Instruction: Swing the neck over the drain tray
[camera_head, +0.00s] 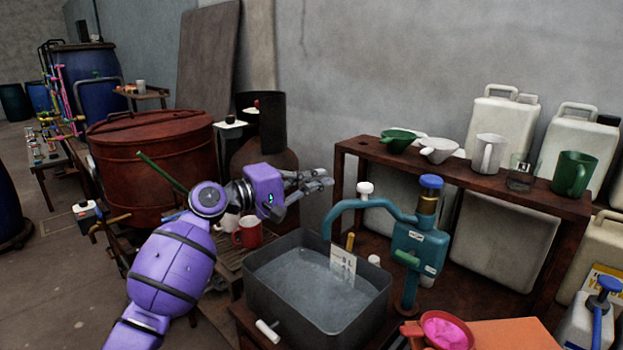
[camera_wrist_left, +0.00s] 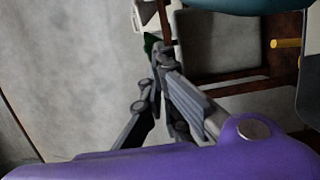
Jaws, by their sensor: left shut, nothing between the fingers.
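The neck (camera_head: 372,203) is a teal curved pipe from a teal pump body (camera_head: 419,249) with a blue cap. Its outlet end hangs down over a grey basin (camera_head: 262,284) of pale liquid. A dark slatted tray (camera_head: 233,268), which looks like the drain tray, lies left of the basin with a red mug (camera_head: 247,233) on it. My left gripper (camera_head: 326,181) is shut and empty, just above and left of the neck, apart from it as far as I can tell. In the left wrist view its fingers (camera_wrist_left: 163,62) are together, and a teal curve, probably the neck, crosses the top right.
A brown rack (camera_head: 465,178) with jugs and cups stands behind the pump, white canisters behind it. A pink-filled red bowl (camera_head: 440,330) sits at front right. A large rust-red vat (camera_head: 150,165) stands left. A yellow peg (camera_head: 350,241) rises behind the basin.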

